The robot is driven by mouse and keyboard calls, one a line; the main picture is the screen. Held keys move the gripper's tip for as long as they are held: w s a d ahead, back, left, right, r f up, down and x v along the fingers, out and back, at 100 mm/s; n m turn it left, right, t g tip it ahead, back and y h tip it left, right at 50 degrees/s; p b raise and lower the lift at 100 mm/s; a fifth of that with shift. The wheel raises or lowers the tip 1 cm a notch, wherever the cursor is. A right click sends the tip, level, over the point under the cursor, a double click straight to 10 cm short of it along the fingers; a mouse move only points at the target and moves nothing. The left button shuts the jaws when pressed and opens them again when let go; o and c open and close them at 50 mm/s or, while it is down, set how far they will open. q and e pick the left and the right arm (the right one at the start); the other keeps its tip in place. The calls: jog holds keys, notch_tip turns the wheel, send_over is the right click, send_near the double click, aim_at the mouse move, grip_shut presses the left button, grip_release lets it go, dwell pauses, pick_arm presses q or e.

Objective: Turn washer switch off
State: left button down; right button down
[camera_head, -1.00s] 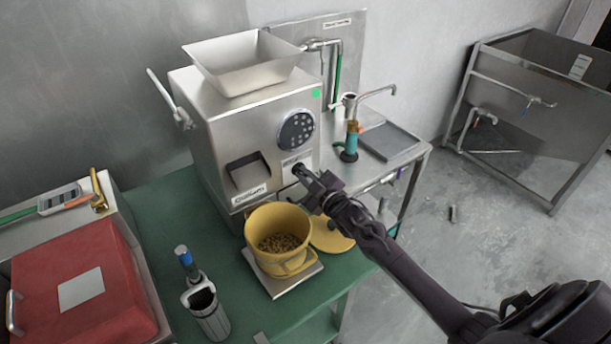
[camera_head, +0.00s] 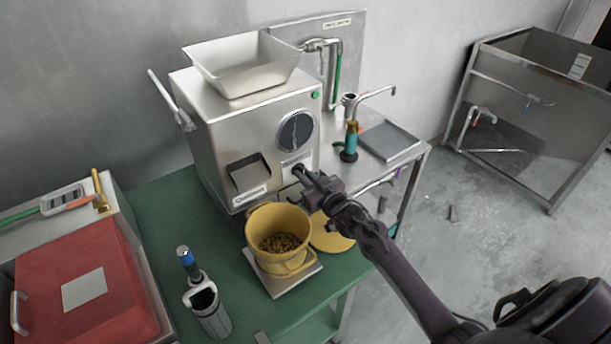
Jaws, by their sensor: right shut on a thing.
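The steel machine (camera_head: 222,135) with a hopper on top stands on the green table. Its switch is low on the right of the front face, below a small label (camera_head: 296,159). My right gripper (camera_head: 302,174) reaches in from the lower right and is shut on this small dark switch, its fingertips against the front panel. The fingers and wrist hide most of the switch, so its exact angle cannot be told. My left gripper is out of view.
A yellow bucket of beans (camera_head: 278,221) stands on a scale (camera_head: 293,281) just below my right gripper, with a yellow lid (camera_head: 330,240) beside it. A grey container (camera_head: 209,310) and a red box (camera_head: 85,290) are at left.

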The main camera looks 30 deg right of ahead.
dwell(0.5)
jog(key=c, duration=1.5)
grip_release()
jog(key=shift+s, duration=0.1)
jog(key=s, duration=0.2)
jog(key=s+b, duration=0.1)
jog(key=s, duration=0.2)
jog(key=s+d, duration=0.1)
jog(key=s, duration=0.1)
jog(key=shift+s+b, duration=0.3)
